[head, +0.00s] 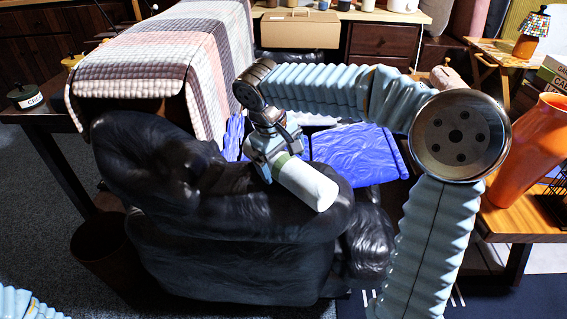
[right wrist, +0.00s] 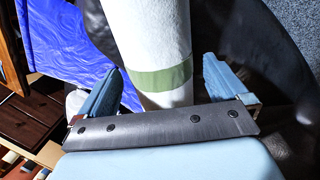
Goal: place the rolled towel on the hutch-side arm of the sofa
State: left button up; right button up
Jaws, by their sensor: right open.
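The rolled towel (head: 308,185) is white with a green band. In the head view it lies along the top of the near arm (head: 225,205) of the black leather sofa (head: 135,160). My right gripper (head: 272,160) is at the towel's banded end, pointing down at it. In the right wrist view the towel (right wrist: 150,38) passes between the two fingers (right wrist: 160,92), which stand open with gaps on both sides. The towel's underside is hidden, so its contact with the arm cannot be seen directly. My left gripper is out of view; only my sleeve shows at bottom left.
An orange vase (head: 530,150) stands on a wooden table at right. A dark bin (head: 100,250) is at left. A dark drawer unit (head: 385,42) stands at the back.

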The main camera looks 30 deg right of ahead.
aim_at(273, 170)
jog(key=p+v, duration=0.1)
jog(key=v, duration=0.9)
jog(key=shift+r, duration=0.2)
